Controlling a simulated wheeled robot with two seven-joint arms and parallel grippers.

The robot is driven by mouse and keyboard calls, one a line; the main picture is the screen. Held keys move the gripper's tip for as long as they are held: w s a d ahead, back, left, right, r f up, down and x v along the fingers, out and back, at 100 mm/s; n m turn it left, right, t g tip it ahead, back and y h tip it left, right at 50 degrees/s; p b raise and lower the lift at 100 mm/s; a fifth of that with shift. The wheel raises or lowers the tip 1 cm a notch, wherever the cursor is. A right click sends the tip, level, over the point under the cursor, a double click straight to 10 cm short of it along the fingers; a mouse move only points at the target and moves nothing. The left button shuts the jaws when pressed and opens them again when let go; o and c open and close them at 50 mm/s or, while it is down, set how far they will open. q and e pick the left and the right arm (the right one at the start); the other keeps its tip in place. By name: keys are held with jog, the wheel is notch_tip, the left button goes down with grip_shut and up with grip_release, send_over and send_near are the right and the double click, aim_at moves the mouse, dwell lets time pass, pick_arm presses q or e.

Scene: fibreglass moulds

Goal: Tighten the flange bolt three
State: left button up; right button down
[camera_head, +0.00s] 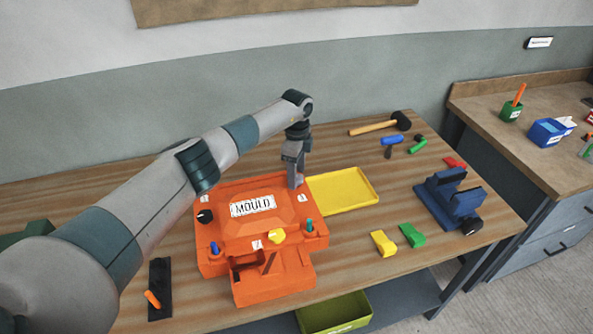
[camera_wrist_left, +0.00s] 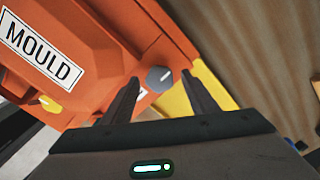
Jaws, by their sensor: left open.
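The orange mould (camera_head: 270,205) with a "MOULD" label sits on the wooden bench. My left gripper (camera_head: 295,183) points down over the mould's back right corner. In the left wrist view its fingers (camera_wrist_left: 163,95) are open and apart. A grey bolt head (camera_wrist_left: 159,79) with a pale line shows between and beyond the fingertips, near a partly hidden label on the orange flange. I cannot tell whether the fingers touch it; in the head view it is hidden. Other flange knobs are black (camera_head: 205,216), yellow (camera_head: 277,236), blue (camera_head: 214,247) and teal (camera_head: 309,225). My right gripper is not in view.
A yellow tray (camera_head: 345,190) lies right of the mould, close to the gripper. A mallet (camera_head: 380,125), yellow and green blocks (camera_head: 411,236) and a blue vice-like fixture (camera_head: 450,200) stand further right. A black strip (camera_head: 160,285) lies at front left.

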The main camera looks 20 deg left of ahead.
pick_arm(q)
jog(key=shift+f, duration=0.1)
jog(key=c, duration=1.1)
jog(key=shift+o, duration=0.3)
